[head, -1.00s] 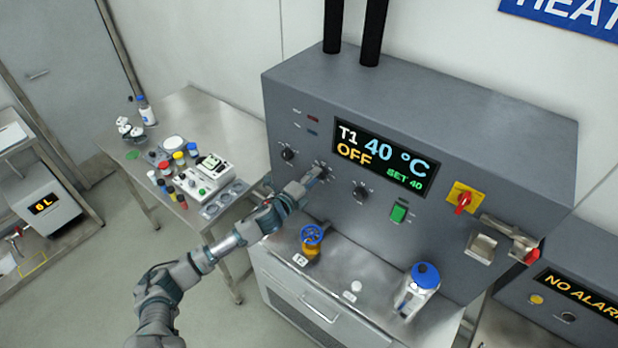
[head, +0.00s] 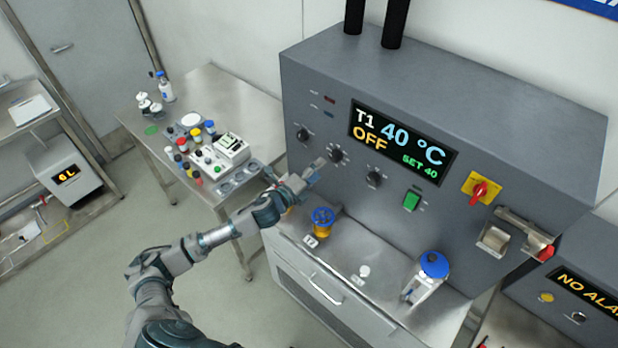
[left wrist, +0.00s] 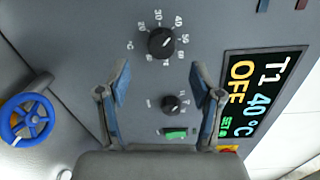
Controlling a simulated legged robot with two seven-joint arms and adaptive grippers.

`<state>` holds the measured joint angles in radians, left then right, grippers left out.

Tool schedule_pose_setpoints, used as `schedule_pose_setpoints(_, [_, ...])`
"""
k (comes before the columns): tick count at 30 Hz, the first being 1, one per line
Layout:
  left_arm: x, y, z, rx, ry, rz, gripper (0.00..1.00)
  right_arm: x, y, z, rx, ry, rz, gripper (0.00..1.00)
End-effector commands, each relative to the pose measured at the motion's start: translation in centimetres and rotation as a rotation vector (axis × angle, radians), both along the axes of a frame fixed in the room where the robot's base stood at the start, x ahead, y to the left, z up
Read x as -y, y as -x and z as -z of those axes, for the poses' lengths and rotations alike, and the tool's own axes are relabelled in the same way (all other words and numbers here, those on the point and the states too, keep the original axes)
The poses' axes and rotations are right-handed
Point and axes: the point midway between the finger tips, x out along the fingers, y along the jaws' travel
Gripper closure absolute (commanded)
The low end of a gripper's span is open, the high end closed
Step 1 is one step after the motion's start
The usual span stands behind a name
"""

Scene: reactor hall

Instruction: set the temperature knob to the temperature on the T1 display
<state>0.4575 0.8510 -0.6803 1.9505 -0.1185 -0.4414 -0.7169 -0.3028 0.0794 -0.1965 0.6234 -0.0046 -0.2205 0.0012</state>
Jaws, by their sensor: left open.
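The temperature knob (head: 336,155) is black, the middle of three knobs left of the display. In the left wrist view the temperature knob (left wrist: 161,42) has a °C scale around it, and its white pointer line is toward the 40–50 side; the exact mark is hard to read. My left gripper (head: 314,174) is open and empty, just lower left of the knob and apart from it. Its two fingers (left wrist: 161,85) show spread in the left wrist view. My right gripper is not in view.
Another knob (head: 374,178), a green switch (head: 411,201) and a red-yellow switch (head: 481,190) sit further right on the panel. A cluttered table (head: 225,95) is at left.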

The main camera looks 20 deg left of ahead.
Motion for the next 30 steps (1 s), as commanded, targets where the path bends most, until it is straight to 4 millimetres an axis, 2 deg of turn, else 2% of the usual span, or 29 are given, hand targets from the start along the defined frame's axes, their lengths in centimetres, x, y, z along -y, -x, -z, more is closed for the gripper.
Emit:
schedule_pose_setpoints(3, [-0.6,2.4,0.0,-0.003,-0.003,0.003,0.34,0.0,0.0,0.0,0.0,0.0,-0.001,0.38])
schedule_pose_setpoints(9, [-1.0,4.6,-0.3,-0.002,-0.004,0.003,0.34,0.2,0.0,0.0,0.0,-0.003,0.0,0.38])
schedule_pose_setpoints(26, [-1.4,5.0,-0.3,-0.001,0.0,0.002,0.34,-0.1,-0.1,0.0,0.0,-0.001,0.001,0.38])
schedule_pose_setpoints(29, [-1.0,5.4,0.5,-0.034,0.042,-0.015,0.34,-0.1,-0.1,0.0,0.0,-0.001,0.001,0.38])
schedule_pose_setpoints(30, [-0.7,5.9,1.4,-0.07,0.089,-0.038,0.34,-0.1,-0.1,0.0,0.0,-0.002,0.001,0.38])
